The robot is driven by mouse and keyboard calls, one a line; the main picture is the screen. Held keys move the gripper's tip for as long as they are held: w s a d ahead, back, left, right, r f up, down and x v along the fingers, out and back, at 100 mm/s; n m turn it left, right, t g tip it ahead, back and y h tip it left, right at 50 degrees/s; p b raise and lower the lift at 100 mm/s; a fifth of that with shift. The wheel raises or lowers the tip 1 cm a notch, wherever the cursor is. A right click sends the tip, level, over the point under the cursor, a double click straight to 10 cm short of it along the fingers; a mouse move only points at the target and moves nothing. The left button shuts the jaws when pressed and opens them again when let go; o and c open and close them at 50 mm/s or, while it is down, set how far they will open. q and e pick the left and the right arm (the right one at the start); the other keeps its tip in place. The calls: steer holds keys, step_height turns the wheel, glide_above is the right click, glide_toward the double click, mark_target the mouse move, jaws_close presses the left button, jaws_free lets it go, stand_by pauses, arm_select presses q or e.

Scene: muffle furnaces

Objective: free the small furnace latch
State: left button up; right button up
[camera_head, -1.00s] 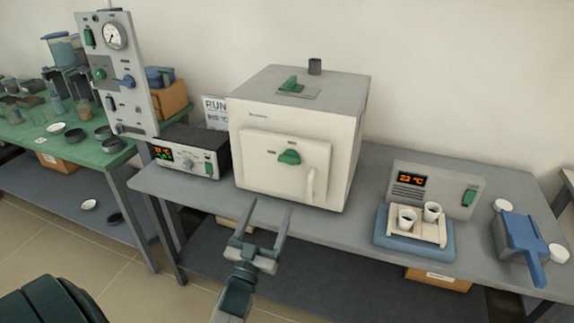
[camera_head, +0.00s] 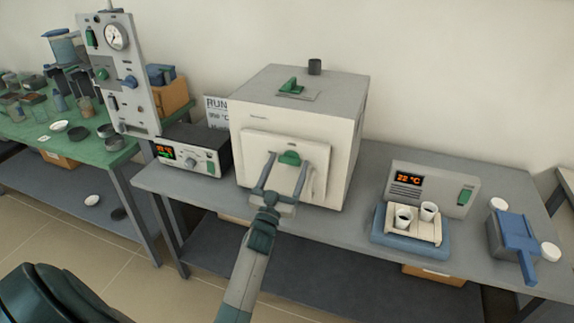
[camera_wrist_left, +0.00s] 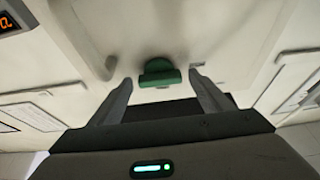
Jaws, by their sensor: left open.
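The small furnace (camera_head: 300,118) is a cream box with a grey top, standing on the grey bench. Its green latch (camera_head: 290,158) is on the upper part of the front door (camera_head: 256,170). My left gripper (camera_head: 287,156) is open in front of the door, its fingers on either side of the latch in the picture. In the left wrist view the latch (camera_wrist_left: 159,74) shows between and just beyond the two fingertips (camera_wrist_left: 161,80). I see no contact between fingers and latch. My right gripper is not in view.
A controller box (camera_head: 195,150) with a lit display stands left of the furnace. A grey unit (camera_head: 436,188) reading 22 °C stands right, with white cups on a blue tray (camera_head: 410,238) before it. A gauge panel (camera_head: 118,85) stands left.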

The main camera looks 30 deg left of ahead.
arm_select(q)
steer(key=shift+w, duration=0.1)
steer(key=c, duration=1)
steer(key=shift+c, duration=0.2)
